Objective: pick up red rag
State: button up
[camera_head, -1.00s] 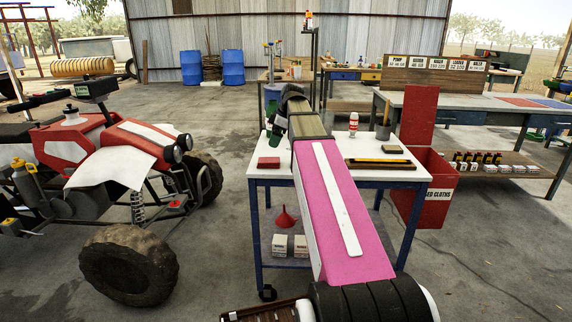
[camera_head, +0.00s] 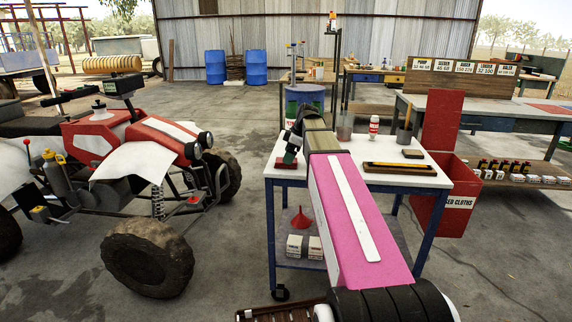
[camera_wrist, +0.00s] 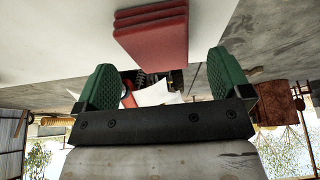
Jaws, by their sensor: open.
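The red rag (camera_head: 286,163) lies folded on the left end of the white-topped cart (camera_head: 410,178). In the wrist view the rag (camera_wrist: 152,32) shows as a flat stack of red layers on the white top. My gripper (camera_head: 291,148) has green finger pads and is right at the rag in the head view, hiding part of it. In the wrist view my gripper (camera_wrist: 164,72) is open and empty. The rag is beyond the fingertips there, roughly in line with the gap between them, and I see no contact.
A red bin (camera_head: 445,205) stands right of the cart. A red quad bike (camera_head: 150,150) stands at left, with bare floor between.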

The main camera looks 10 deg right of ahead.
jog(key=shift+x, duration=1.25)
jog(key=shift+f, duration=0.15)
jog(key=c, duration=1)
